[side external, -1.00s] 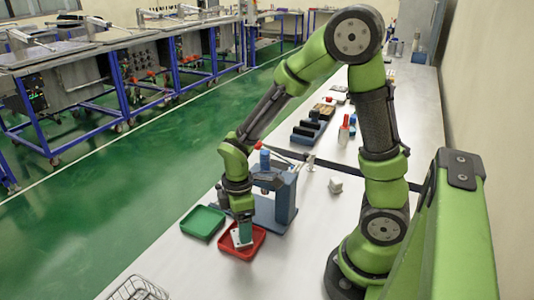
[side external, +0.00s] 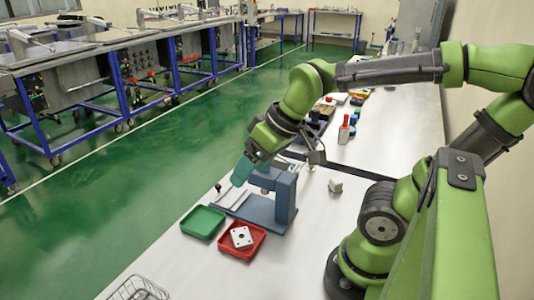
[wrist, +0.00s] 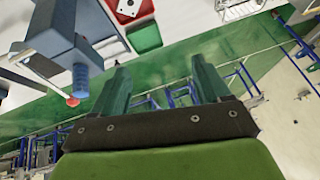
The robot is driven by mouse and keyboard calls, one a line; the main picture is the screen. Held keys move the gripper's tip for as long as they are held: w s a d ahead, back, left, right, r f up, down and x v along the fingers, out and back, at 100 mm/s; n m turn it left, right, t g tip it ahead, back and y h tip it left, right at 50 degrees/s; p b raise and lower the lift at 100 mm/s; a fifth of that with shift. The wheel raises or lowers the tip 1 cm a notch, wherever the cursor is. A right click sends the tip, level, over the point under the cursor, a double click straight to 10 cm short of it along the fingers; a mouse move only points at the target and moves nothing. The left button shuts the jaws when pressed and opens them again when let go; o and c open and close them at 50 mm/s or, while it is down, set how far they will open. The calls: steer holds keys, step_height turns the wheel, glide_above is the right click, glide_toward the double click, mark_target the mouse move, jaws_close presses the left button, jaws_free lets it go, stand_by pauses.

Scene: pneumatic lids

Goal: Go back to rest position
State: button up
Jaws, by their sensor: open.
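My gripper (side external: 240,172) is raised in front of the blue-grey press, its teal fingers pointing down and to the left. In the wrist view my gripper (wrist: 163,80) shows two fingers apart with nothing between them. A white square plate with dark holes (side external: 241,237) lies in the red tray (side external: 262,252); the plate also shows at the top of the wrist view (wrist: 127,6). The green tray (side external: 203,222) beside it looks empty. The blue-grey press (side external: 283,196) stands just behind the trays.
A wire basket (side external: 137,289) stands at the table's near edge. A small white block (side external: 335,185) and a red bottle (side external: 343,131) stand farther right and back. Green floor (side external: 120,220) lies left of the table. Bare table shows right of the red tray.

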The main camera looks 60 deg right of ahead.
steer(key=s+r+m, duration=0.1)
steer(key=m+t, duration=0.1)
steer(key=m, duration=0.1)
steer(key=shift+s+a+r+t, duration=0.15)
steer(key=shift+s+r+t, duration=0.15)
steer(key=shift+s+r, duration=0.1)
steer(key=shift+w, duration=0.1)
stand_by(0.9)
